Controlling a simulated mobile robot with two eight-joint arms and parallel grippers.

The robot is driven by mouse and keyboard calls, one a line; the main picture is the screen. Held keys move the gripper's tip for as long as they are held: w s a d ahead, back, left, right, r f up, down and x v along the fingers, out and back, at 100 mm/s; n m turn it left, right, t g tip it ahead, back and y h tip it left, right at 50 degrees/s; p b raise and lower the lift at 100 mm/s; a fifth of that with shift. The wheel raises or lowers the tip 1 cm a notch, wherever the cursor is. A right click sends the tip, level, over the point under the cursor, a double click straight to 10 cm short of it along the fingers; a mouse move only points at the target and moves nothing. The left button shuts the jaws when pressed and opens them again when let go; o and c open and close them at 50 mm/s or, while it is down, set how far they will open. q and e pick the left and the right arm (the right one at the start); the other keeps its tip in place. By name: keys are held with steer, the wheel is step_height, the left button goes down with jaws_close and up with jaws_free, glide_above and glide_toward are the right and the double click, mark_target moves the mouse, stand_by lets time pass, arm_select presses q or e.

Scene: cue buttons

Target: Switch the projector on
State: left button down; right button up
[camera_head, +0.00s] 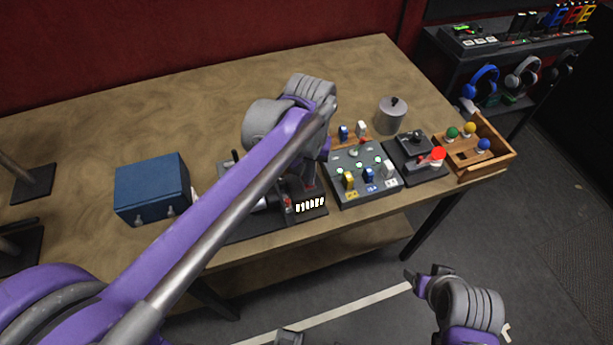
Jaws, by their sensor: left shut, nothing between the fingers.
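No projector can be made out for certain. A grey control panel (350,190) on the table carries blue, yellow and white switches and several small green lights. My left gripper (309,182) points down over this device, left of the grey panel, shut and empty; contact is unclear. My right gripper (412,282) is low, off the table's front edge; its jaws are unclear.
A blue box (152,187) stands left of the device. A grey canister (391,115) stands behind the panels. A wooden tray (500,158) with coloured balls sits at the table's right corner. A shelf (520,50) with headphones stands beyond. The table's back left is clear.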

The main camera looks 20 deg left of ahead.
arm_select(q)
step_height(320, 180, up, 7)
steer(key=p, duration=0.3)
steer(key=shift+p, duration=0.35)
arm_select(e)
steer(key=r, duration=0.1)
steer(key=w+r, duration=0.1)
steer(key=r, duration=0.1)
steer(key=w+r, duration=0.1)
steer(key=r, duration=0.1)
steer(key=shift+w+r, duration=0.15)
